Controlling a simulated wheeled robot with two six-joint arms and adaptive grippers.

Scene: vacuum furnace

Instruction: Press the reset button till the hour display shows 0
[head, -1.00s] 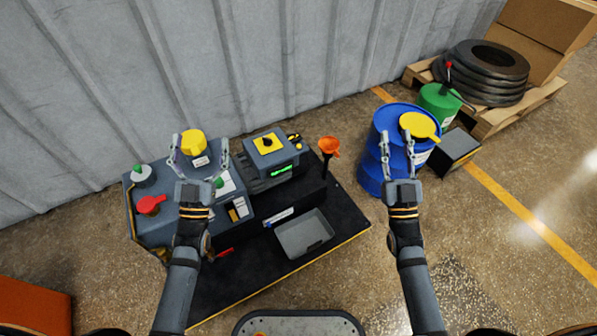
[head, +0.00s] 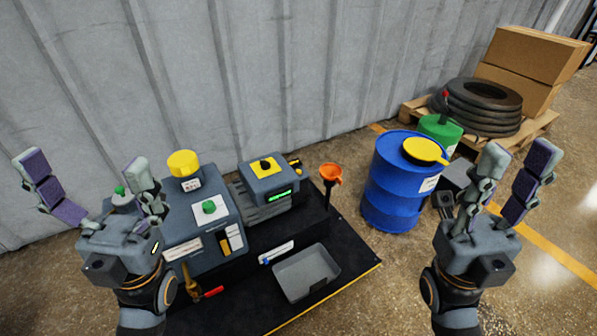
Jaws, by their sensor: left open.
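The vacuum furnace machine (head: 205,240) stands at the left-centre on a black base. A grey box (head: 268,180) on it carries a small green-lit display (head: 280,194), whose digits are too small to read, and a black knob on a yellow plate (head: 264,164). A green button (head: 209,207) sits on a white label on the machine's sloped panel. I cannot tell which control is the reset button. My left gripper (head: 88,170) is open and empty, left of the panel and close to the camera. My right gripper (head: 517,160) is open and empty at the far right, away from the machine.
A yellow cap (head: 183,163) tops the machine. A grey tray (head: 306,274) and an orange funnel (head: 330,174) are on the base. A blue drum (head: 391,185), green can (head: 438,132), tires (head: 480,105) and boxes (head: 531,60) stand right. A corrugated wall is behind.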

